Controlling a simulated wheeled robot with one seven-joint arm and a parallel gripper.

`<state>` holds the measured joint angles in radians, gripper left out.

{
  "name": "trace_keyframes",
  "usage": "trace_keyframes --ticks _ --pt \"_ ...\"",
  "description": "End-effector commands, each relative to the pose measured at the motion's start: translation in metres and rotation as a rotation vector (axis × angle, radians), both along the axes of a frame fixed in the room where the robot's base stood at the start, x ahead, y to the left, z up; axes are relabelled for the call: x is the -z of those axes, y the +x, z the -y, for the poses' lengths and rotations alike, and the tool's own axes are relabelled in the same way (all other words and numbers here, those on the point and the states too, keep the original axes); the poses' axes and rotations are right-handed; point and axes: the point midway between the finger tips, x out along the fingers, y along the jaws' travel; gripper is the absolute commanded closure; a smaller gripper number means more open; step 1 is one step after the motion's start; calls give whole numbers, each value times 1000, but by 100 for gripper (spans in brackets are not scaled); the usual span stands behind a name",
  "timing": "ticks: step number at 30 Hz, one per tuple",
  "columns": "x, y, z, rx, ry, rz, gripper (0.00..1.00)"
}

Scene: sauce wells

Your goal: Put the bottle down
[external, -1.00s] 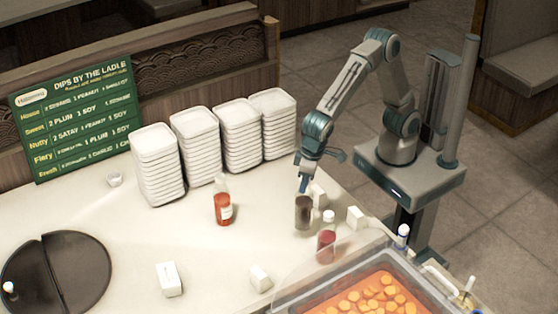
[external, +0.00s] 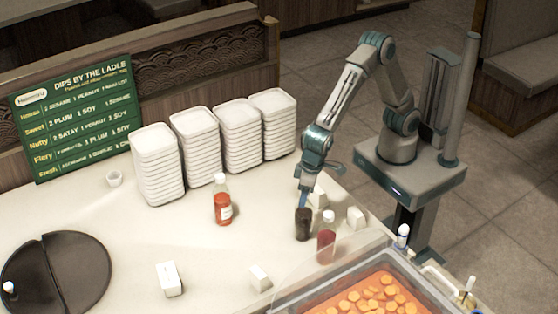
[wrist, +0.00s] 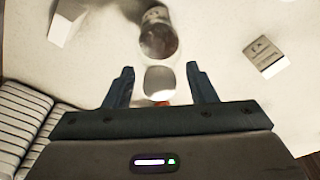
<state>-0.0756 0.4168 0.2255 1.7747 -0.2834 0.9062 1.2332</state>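The dark brown bottle (external: 303,226) stands upright on the counter in the external view, with its top hidden by my gripper (external: 304,200). In the wrist view its dark, labelled body (wrist: 158,34) shows beyond the fingers. A pale cap (wrist: 158,82) lies between the fingertips. My gripper (wrist: 160,76) is open there, with a narrow gap on either side of the cap. The fingers are still around the bottle's top.
A red bottle (external: 326,243) stands close by at the right front, and an orange bottle (external: 222,203) further left. Small white boxes (external: 355,217) lie around. White tray stacks (external: 157,165) stand behind. A clear sheet and sauce well (external: 370,292) lie in front.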

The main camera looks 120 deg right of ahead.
Motion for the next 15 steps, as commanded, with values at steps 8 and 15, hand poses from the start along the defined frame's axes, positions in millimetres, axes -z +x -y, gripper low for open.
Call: trace_keyframes --ticks 8,15 --pt "-5 0 0 0 1 1 49" --pt "-49 -4 -5 0 1 6 49"
